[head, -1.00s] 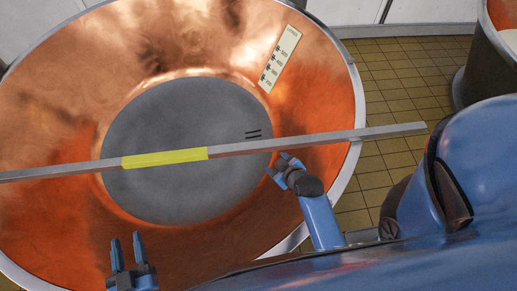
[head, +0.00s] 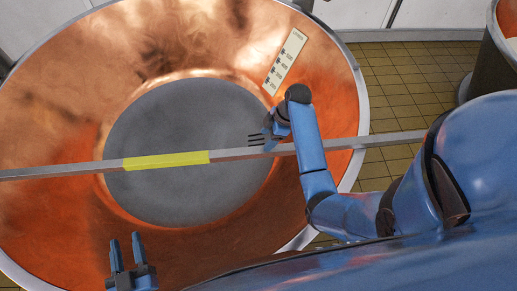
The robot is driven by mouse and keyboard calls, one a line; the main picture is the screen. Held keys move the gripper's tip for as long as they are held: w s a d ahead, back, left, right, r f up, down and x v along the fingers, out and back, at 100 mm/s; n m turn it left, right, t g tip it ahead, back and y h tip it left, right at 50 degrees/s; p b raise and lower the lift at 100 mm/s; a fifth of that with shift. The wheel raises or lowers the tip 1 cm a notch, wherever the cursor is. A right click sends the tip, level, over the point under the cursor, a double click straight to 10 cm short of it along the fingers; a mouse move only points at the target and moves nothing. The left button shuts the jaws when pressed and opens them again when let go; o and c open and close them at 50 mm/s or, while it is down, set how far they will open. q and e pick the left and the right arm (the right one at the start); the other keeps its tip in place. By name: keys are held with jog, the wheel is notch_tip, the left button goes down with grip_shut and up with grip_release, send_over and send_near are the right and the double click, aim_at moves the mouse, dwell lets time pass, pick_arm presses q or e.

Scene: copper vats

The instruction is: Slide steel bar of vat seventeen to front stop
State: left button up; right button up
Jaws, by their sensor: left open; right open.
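The steel bar (head: 232,155) lies across the copper vat (head: 62,95), from the left picture edge to past the right rim. A yellow sleeve or band (head: 165,160) covers its middle-left part. My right gripper (head: 266,137) is open at the bar's far edge, over the right part of the vat; I cannot tell whether it touches the bar. My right forearm crosses over the bar and hides part of it. My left gripper (head: 124,252) is open and empty, on the near side of the bar at the lower left. No vat number or front stop is readable.
A white marked scale plate (head: 284,62) sits on the vat's far inner wall. Grey liquid or floor (head: 180,110) fills the vat's bottom. Another vat (head: 488,65) stands at the far right. Tiled floor (head: 405,85) shows between them.

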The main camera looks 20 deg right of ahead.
aim_at(258, 150)
jog(key=x, duration=0.8)
jog(key=shift+a+f, duration=0.15)
jog(key=shift+f, duration=0.15)
jog(key=shift+c, duration=0.2)
grip_shut()
